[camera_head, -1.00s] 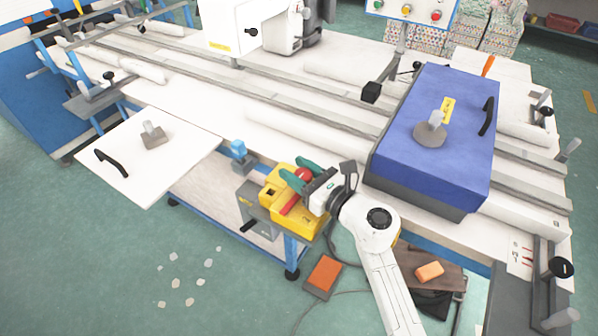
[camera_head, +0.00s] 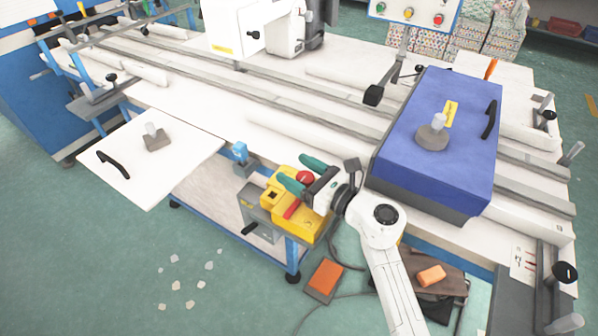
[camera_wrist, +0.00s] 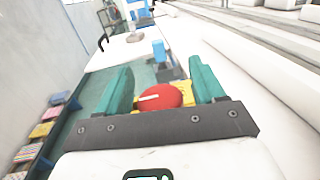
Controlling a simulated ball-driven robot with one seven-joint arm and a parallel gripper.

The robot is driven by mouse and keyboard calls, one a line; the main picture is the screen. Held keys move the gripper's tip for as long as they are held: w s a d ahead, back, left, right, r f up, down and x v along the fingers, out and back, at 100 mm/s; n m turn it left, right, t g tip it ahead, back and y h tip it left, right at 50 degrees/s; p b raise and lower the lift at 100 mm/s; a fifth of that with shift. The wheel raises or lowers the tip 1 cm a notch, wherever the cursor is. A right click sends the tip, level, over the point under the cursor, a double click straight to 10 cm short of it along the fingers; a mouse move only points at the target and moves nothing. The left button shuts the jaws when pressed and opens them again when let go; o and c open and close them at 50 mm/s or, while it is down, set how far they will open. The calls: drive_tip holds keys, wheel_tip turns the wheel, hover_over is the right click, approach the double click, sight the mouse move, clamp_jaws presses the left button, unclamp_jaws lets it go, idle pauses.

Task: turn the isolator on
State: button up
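A yellow box (camera_head: 283,221) at the table's front edge carries a red round knob (camera_head: 305,177) and a red bar-like handle (camera_head: 292,209). A grey box (camera_head: 250,203) with a black lever (camera_head: 251,228) hangs beside it on the left. Which of these is the isolator I cannot tell for sure. My gripper (camera_head: 301,173) is open, its teal fingers spread on either side of the red knob. In the wrist view the red knob (camera_wrist: 161,96) sits between the fingertips with gaps on both sides. Whether the fingers are level with it or above it is unclear.
A large blue cover (camera_head: 440,140) stands right of my arm on the white table. A small blue clamp (camera_head: 240,153) is left of the yellow box. A white flap with a black handle (camera_head: 112,164) juts out at left. An orange pedal (camera_head: 325,279) lies on the floor.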

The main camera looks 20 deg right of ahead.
drive_tip(key=shift+s+f, duration=0.1)
drive_tip(key=shift+f, duration=0.05)
drive_tip(key=shift+s+d, duration=0.15)
drive_tip(key=shift+s, duration=0.05)
drive_tip(key=b+v, duration=0.1)
drive_tip(key=v, duration=0.9)
drive_tip(key=shift+s, duration=0.1)
